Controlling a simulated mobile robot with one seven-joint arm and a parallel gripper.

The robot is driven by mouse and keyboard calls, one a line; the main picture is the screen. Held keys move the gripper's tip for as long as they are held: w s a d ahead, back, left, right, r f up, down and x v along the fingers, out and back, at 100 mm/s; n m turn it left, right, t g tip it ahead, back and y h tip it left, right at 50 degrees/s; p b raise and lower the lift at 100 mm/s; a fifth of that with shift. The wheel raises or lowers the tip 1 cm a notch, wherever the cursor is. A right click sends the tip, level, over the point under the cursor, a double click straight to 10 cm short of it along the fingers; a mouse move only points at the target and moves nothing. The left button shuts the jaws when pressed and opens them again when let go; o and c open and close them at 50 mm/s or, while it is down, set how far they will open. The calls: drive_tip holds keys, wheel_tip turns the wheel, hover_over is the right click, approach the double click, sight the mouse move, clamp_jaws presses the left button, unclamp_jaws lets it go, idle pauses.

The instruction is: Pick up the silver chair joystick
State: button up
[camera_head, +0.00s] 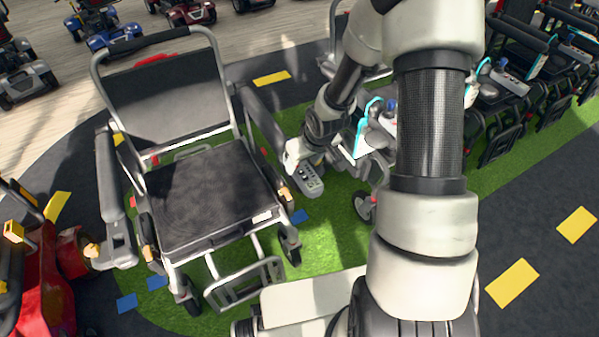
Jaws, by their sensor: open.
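The silver wheelchair (200,192) stands left of centre, with a black seat and backrest. Its joystick box (309,181), grey with several small buttons, is beside the front of the chair's right-hand armrest. My gripper (294,157) is at the upper left end of this box, with a pale finger next to it. My gripper is open. The joystick's stick is not clearly visible, and I cannot tell whether a finger touches the box. My arm comes down from the upper right and hides part of the scene.
A second silver chair (328,64) with a cyan-edged part (364,134) stands behind my arm. A red scooter (45,285) is at the lower left, and others stand at the back. Dark floor lies open at the lower right.

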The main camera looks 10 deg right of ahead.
sight(300, 166)
drive_tip(key=b+x, duration=0.1)
drive_tip(key=x, duration=0.3)
drive_tip(key=shift+a+f, duration=0.2)
drive_tip(key=shift+f, duration=0.1)
drive_tip(key=shift+w, duration=0.1)
drive_tip(key=c, duration=1.3)
drive_tip(key=shift+r, duration=0.1)
drive_tip(key=shift+c, duration=0.2)
